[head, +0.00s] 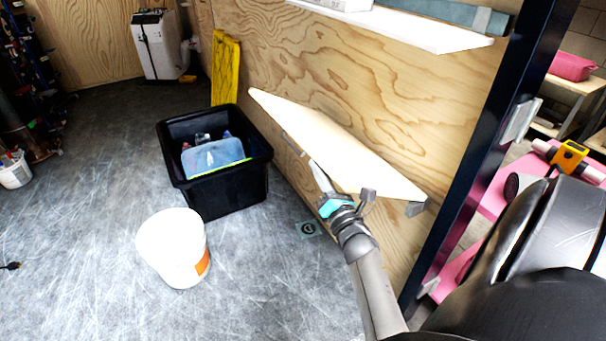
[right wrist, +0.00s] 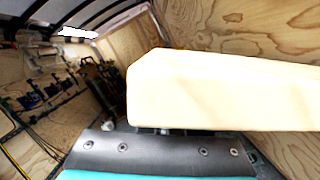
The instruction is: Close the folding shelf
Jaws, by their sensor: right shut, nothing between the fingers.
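The folding shelf (head: 335,145) is a pale wooden board that juts out from the plywood wall, with a grey bracket (head: 416,208) at its near end. In the right wrist view the shelf (right wrist: 225,90) shows close up as a pale slab across the middle and right. My right gripper (head: 315,170) is shut and empty, at the shelf's outer long edge. Its fingertips are at or just under that edge; whether they touch it I cannot tell. My left gripper is not in view.
A black crate (head: 227,200) with items in it and a white bucket (head: 165,245) stand on the floor left of the shelf. A white upper shelf (head: 420,32) is above. A dark post (head: 480,150) stands right of the board.

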